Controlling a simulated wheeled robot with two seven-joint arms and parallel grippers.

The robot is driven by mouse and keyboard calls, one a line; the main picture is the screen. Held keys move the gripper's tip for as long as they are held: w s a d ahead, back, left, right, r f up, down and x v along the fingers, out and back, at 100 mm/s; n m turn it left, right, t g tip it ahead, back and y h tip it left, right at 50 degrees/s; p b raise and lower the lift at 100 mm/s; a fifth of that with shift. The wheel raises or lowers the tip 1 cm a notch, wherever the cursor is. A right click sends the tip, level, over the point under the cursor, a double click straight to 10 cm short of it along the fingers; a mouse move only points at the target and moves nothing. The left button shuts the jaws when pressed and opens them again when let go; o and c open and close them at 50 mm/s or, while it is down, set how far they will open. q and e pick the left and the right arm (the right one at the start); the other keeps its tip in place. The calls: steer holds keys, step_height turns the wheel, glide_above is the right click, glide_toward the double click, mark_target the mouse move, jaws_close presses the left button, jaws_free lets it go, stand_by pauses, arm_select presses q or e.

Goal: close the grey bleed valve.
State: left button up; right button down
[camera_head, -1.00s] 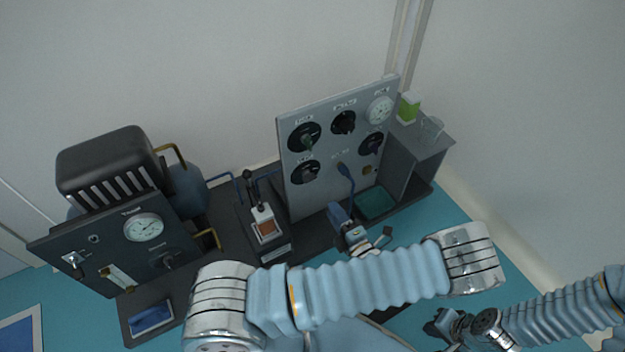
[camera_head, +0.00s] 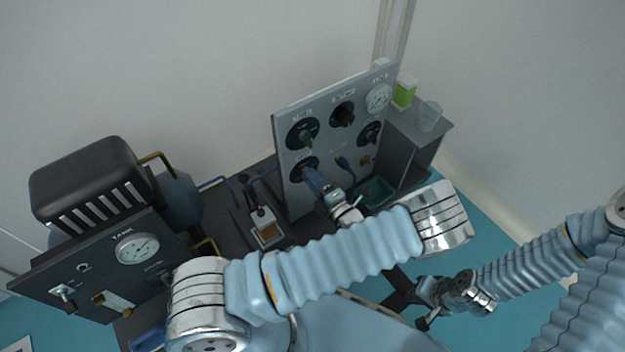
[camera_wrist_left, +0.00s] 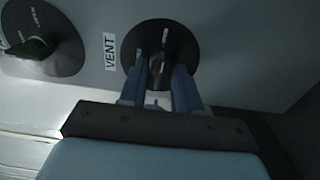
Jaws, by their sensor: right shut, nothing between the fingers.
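A round dark valve with a small grey handle is at the lower left of the upright grey panel (camera_head: 286,112). In the left wrist view this valve (camera_wrist_left: 164,38) is beside a label reading VENT, which does not say bleed. My left gripper (camera_head: 310,178) reaches up to it. In the left wrist view its two blue fingers (camera_wrist_left: 162,72) are apart, one on each side of the handle, with a gap showing; contact is unclear. My right gripper (camera_head: 426,305) is shut and empty, low on the right, away from the panel.
A green-handled valve (camera_head: 302,134) is above, with other dark valves (camera_head: 343,113) and a white gauge (camera_head: 378,98) on the panel. A tank unit with a gauge (camera_head: 137,249) stands left. A teal tray (camera_head: 376,192) lies near my left wrist. The teal table at right is mostly clear.

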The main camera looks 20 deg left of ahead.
arm_select(q)
jaws_close()
steer(key=n, duration=1.7)
steer(key=shift+f+n, duration=0.15)
steer(key=shift+n, duration=0.25)
steer(key=shift+s+d, duration=0.1)
stand_by(0.3)
steer(key=shift+o, duration=0.6)
jaws_free()
